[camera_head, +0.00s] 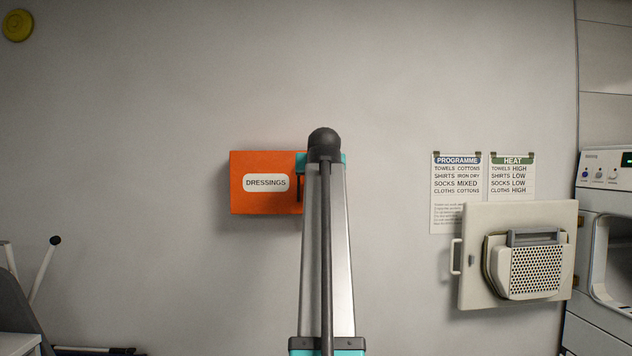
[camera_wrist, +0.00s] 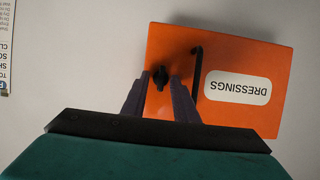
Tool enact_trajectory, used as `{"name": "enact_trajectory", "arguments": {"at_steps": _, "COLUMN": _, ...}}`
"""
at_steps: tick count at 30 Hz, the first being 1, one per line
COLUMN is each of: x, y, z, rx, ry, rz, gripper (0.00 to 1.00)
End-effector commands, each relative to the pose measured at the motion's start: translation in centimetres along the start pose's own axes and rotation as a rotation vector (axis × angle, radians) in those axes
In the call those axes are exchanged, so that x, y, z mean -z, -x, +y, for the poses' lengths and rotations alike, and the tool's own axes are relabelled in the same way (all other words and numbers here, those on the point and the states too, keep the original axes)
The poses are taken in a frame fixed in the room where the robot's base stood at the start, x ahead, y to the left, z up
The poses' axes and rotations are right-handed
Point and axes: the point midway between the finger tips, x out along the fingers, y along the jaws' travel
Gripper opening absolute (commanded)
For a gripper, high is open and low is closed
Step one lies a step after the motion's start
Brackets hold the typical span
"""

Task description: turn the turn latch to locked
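An orange box (camera_head: 266,196) labelled "DRESSINGS" is mounted on the wall, left of my arm in the head view. It fills the right of the wrist view (camera_wrist: 236,117), upside down. The black turn latch (camera_wrist: 160,75) is on its front, beside a thin black bar handle (camera_wrist: 195,84). My gripper (camera_wrist: 158,83) is open, with one fingertip on each side of the latch as seen in the wrist view. I cannot tell whether the fingers touch it. The latch and my fingers are hidden behind my arm in the head view.
A white dryer (camera_head: 601,250) stands at the right, its pale door (camera_head: 477,262) swung open. Programme (camera_head: 446,219) and heat (camera_head: 521,188) charts hang on the wall above. A yellow round object (camera_head: 17,25) is at top left. The wall around the box is clear.

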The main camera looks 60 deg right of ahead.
Motion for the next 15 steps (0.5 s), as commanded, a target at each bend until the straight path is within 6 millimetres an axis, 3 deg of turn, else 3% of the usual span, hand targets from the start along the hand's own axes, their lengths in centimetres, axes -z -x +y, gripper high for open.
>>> {"name": "enact_trajectory", "arguments": {"at_steps": 8, "x": -0.1, "y": 0.3, "z": 0.0, "rx": 0.001, "ry": 0.001, "rz": -0.002, "gripper": 0.27}}
{"name": "enact_trajectory", "arguments": {"at_steps": 15, "x": -0.2, "y": 2.3, "z": 0.0, "rx": 0.001, "ry": 0.001, "rz": 0.000, "gripper": 0.27}}
